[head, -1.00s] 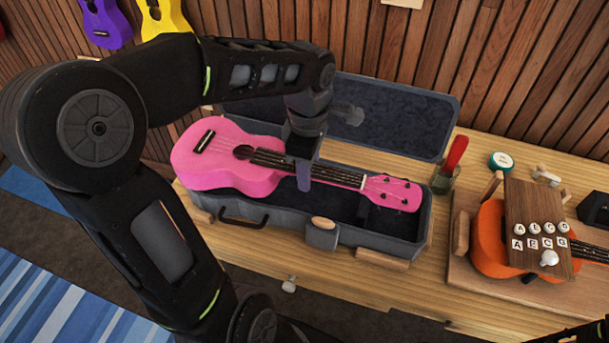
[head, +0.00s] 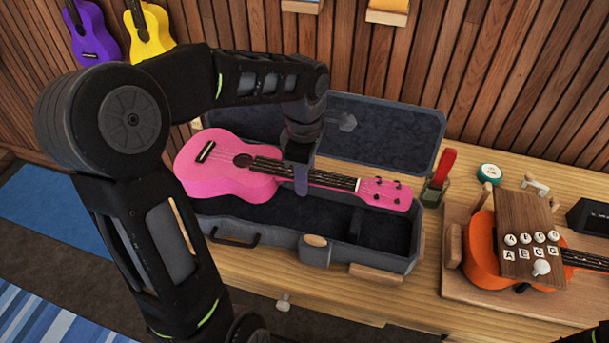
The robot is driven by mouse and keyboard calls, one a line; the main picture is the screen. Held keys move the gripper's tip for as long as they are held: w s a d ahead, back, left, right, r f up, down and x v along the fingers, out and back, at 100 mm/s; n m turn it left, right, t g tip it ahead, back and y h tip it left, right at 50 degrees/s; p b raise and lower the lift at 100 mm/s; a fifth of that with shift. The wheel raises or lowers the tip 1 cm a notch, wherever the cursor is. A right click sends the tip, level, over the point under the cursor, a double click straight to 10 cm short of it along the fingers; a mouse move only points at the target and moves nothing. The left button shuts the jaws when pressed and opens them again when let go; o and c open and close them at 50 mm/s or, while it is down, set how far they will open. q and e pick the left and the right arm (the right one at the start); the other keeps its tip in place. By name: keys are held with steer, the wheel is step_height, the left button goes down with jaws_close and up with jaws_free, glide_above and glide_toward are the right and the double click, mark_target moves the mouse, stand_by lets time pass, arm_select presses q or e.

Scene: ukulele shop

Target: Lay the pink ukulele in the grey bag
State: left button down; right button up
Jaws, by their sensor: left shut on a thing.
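The pink ukulele (head: 225,178) is held by my left gripper (head: 301,180), which is shut on its neck just beyond the body. Its body points left and its head right. The grey bag (head: 374,262) is an open, box-like case on the wooden bench, with a dark lining and its lid (head: 410,128) raised at the back. The ukulele is over the case's rear part and appears raised above the floor of the case, which shows in front of the neck. Part of the neck is hidden by the gripper. My right gripper's fingers are not in view.
An orange ukulele (head: 481,246) lies on a board to the right, with a wooden lettered plate (head: 527,222) over it. A red-handled tool (head: 444,164) stands in a holder near the case's right end. Purple (head: 93,38) and yellow (head: 149,32) ukuleles hang on the wall.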

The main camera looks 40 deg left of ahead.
arm_select(q)
steer(key=shift+f+b, duration=2.35)
steer(key=shift+f, duration=0.55)
steer(key=shift+f+b, duration=1.9)
steer(key=shift+f, duration=0.3)
steer(key=c, duration=0.8)
jaws_free()
steer(key=shift+c, duration=0.2)
steer(key=shift+r, duration=0.1)
steer(key=shift+r+p, duration=0.75)
steer(key=shift+r, duration=0.2)
steer(key=shift+r, duration=0.15)
